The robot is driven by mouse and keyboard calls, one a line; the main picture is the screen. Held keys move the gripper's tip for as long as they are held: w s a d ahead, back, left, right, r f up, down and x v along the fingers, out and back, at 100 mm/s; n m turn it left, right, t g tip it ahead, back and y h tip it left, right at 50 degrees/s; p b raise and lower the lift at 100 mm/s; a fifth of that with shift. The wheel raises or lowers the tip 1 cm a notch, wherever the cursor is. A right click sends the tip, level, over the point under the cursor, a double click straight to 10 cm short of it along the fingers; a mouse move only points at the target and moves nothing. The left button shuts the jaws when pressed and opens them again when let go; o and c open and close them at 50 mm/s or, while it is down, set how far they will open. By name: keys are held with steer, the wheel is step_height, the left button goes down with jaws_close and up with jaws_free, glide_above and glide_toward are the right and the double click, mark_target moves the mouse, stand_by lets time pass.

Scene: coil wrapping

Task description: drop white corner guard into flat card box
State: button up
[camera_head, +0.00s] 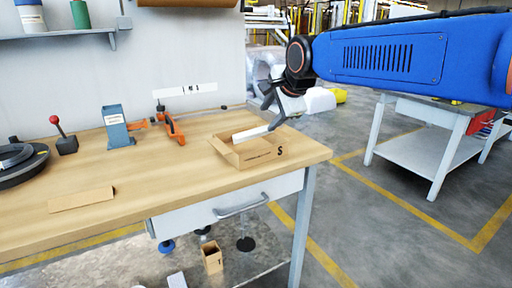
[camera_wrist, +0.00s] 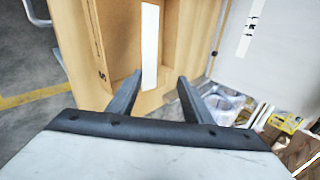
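The flat card box (camera_head: 262,156) stands open near the right end of the workbench, with an "S" printed on its side. The white corner guard (camera_head: 250,132) is a slim white strip over the box's opening. In the wrist view the guard (camera_wrist: 150,45) shows against the brown card of the box (camera_wrist: 116,40). My gripper (camera_head: 271,121) is just above the box's far right part. I cannot tell whether the guard touches the box floor.
On the workbench (camera_head: 150,175) are an orange clamp (camera_head: 173,130), a blue-grey holder (camera_head: 117,128), a red-knobbed lever (camera_head: 64,138), a dark turntable (camera_head: 20,162) and a flat card piece (camera_head: 81,199). The bench top between them is clear. A white-topped side table (camera_head: 425,148) stands to the right.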

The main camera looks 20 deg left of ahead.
steer(key=shift+r, duration=0.1)
steer(key=v, duration=1.7)
steer(key=shift+d, duration=0.15)
steer(key=shift+s, duration=0.1)
steer(key=s+d+f+n+h, duration=0.1)
steer(key=s+d+f+n, duration=0.1)
steer(key=d+f, duration=0.5)
steer(key=s+d+f+n+h, duration=0.1)
steer(key=s+d+f+h, duration=0.15)
steer(key=d, duration=0.85)
steer(key=s+d+f+n, duration=0.1)
steer(key=d+f+n, duration=0.1)
steer(key=d+f, duration=0.55)
steer(key=s+d+f+n+g+h, duration=0.1)
steer(key=s+d+f+n, duration=0.3)
steer(key=s+d+f, duration=1.1)
step_height(320, 180, down, 3)
steer(key=shift+s+d+g+h, duration=0.3)
steer(key=shift+s+d+h, duration=0.05)
steer(key=shift+d+h, duration=0.5)
